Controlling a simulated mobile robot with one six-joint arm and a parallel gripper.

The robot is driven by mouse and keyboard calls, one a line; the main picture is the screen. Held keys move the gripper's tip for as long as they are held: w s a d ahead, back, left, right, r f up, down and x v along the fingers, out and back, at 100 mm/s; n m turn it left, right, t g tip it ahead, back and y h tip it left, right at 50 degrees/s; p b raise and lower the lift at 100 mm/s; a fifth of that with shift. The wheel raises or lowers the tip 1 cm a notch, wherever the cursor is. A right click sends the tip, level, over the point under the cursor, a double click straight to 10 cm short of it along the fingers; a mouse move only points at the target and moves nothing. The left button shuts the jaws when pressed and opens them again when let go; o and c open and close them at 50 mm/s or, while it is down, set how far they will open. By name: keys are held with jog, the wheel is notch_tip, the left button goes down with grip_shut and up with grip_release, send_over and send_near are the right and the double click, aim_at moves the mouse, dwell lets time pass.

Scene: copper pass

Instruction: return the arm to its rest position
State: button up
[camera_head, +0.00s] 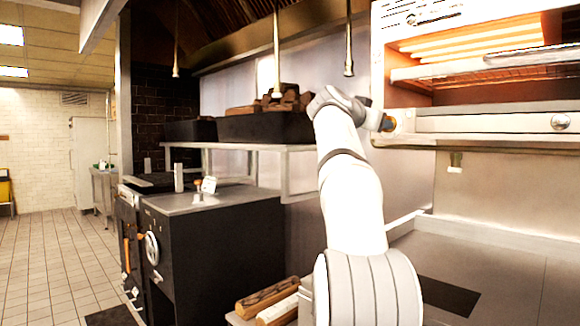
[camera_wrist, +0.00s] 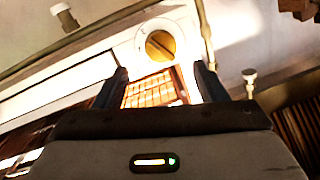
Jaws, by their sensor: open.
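My white arm (camera_head: 350,195) is raised, stretching up in front of the heated oven (camera_head: 485,122) in the head view. Its far end bends over near the oven's left edge, and the gripper's fingers cannot be made out there. In the wrist view my gripper (camera_wrist: 161,82) has its two dark fingers spread apart with nothing held between them. A round white dial with a yellow-brown knob (camera_wrist: 160,45) lies beyond the fingertips. A glowing orange grid (camera_wrist: 152,91) shows between the fingers. Whether the fingers touch anything is unclear.
A dark stove unit (camera_head: 215,250) stands to the left with a shelf (camera_head: 235,146) behind it carrying black bins. Logs (camera_head: 268,295) lie low beside my arm. Lamps (camera_head: 277,60) hang from above. Tiled floor (camera_head: 60,265) is open at far left.

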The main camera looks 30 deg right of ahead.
jog(key=shift+w+a, duration=0.1)
jog(key=a+f+n+y+p, duration=0.5)
jog(key=a+p, duration=0.2)
jog(key=a, duration=0.3)
jog(key=a+f+n+y+p, duration=0.4)
jog(key=a+f+p, duration=0.25)
jog(key=a, duration=0.45)
jog(key=s+a+f+n+g+y+p, duration=0.2)
jog(key=s+a+f+n+y+p, duration=0.1)
jog(key=s+a+f+p, duration=0.3)
jog(key=s+a+f+n+g+y+p, duration=0.1)
jog(key=s+a+f+n+y+p, duration=0.3)
jog(key=s+a+f, duration=0.5)
jog(key=s+a+p, duration=0.2)
jog(key=s+a, duration=0.3)
jog(key=s, duration=0.4)
jog(key=shift+f+n+g, duration=0.3)
jog(key=shift+f+g, duration=0.05)
jog(key=shift+g, duration=0.05)
jog(key=shift+s+a+f, duration=0.1)
jog(key=shift+c, duration=0.3)
